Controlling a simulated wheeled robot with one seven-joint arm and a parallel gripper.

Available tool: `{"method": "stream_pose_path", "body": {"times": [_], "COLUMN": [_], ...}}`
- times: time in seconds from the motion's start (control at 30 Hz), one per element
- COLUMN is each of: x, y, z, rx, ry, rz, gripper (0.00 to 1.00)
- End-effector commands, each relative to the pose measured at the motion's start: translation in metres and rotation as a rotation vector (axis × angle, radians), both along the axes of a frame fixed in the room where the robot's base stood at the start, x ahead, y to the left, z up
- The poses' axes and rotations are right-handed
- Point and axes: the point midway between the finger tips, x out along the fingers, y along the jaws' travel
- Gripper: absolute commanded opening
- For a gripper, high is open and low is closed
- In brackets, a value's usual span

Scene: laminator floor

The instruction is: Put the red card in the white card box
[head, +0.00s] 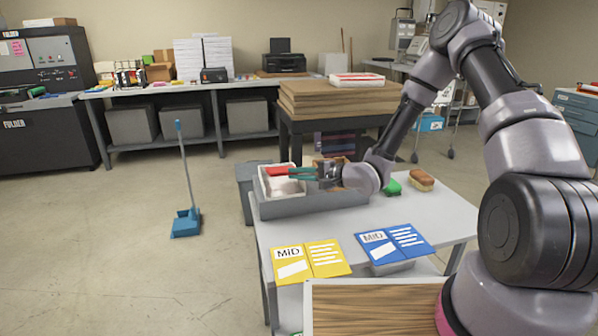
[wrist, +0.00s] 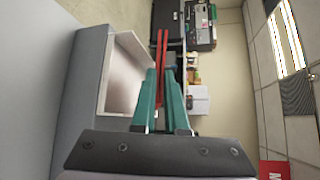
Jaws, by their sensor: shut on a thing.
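My gripper (head: 301,173) has teal fingers and is shut on the red card (head: 279,170). The card sticks out past the fingertips and is above the white card box (head: 269,190) in the head view. In the wrist view the card (wrist: 161,50) shows nearly edge-on as a thin red, folded shape between the fingers (wrist: 165,78). The open white box (wrist: 104,92) lies just left of it there, and its visible inside looks empty. The box stands in the left end of a grey tray (head: 300,208) on the table. Whether the card touches the box rim cannot be told.
The light table (head: 440,215) also holds a yellow folded card (head: 308,261), a blue folded card (head: 394,243), a green item (head: 392,187) and a brown brush-like block (head: 421,179). A stacked-board table (head: 338,100) stands behind.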

Motion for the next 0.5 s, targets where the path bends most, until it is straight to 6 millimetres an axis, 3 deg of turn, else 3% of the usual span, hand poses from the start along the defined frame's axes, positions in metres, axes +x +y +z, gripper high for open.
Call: {"method": "stream_pose_path", "body": {"times": [0.5], "x": [0.037], "y": [0.010], "z": [-0.031], "rx": [0.001], "ry": [0.000], "rz": [0.000], "gripper": [0.00]}}
